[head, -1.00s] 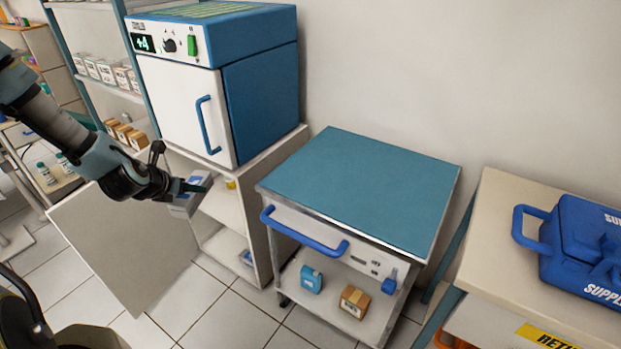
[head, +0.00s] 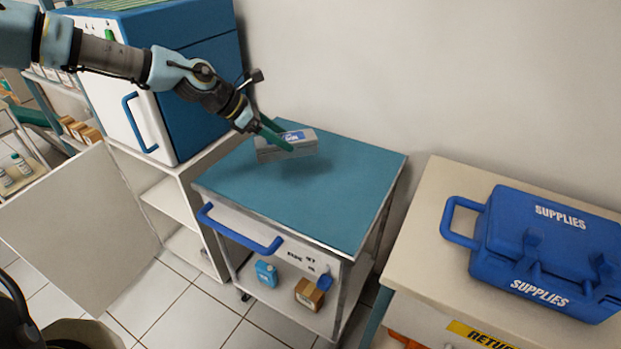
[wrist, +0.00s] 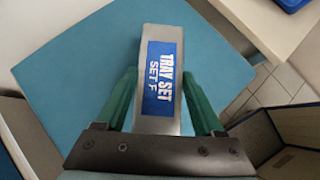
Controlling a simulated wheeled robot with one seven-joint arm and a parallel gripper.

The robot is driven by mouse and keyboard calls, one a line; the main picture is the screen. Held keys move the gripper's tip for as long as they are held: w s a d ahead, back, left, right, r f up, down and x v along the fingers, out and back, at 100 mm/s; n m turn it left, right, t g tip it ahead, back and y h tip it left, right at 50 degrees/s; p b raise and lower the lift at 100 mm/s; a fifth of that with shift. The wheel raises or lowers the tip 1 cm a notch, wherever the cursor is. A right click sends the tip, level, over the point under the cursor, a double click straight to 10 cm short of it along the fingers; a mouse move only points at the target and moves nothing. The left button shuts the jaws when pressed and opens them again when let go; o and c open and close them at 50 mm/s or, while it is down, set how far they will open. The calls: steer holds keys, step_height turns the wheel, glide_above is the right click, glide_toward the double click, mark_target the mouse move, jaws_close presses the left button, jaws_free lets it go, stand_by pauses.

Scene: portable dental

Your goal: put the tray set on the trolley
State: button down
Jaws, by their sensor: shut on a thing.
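The tray set (head: 287,145) is a grey box with a blue label. In the wrist view the tray set (wrist: 160,85) reads "TRAY SET SET F". My gripper (head: 275,136) has its green fingers shut on the sides of the box; the gripper also shows in the wrist view (wrist: 160,105). The box is over the back left part of the trolley's teal top (head: 310,200), with a shadow on the top below it, so it appears held a little above. The trolley has a blue front handle (head: 240,232).
A blue-and-white cabinet (head: 205,80) stands left of the trolley, with an open white door (head: 80,225) below it. A blue supplies case (head: 550,245) sits on a cream counter (head: 420,225) at right. A blue item (head: 266,273) and a brown box (head: 309,294) stand on the trolley's lower shelf. The teal top is otherwise clear.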

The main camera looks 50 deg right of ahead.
mark_target(285, 151)
steer(key=shift+s+d+f, duration=0.2)
steer(key=shift+d, duration=0.1)
step_height(285, 151, down, 4)
steer(key=shift+s+d+f+p, duration=0.1)
steer(key=shift+p, duration=0.7)
steer(key=shift+f+p, duration=0.7)
steer(key=shift+f, duration=1.9)
jaws_free()
steer(key=shift+f, duration=0.1)
steer(key=b+v, duration=0.3)
steer(key=v, duration=0.9)
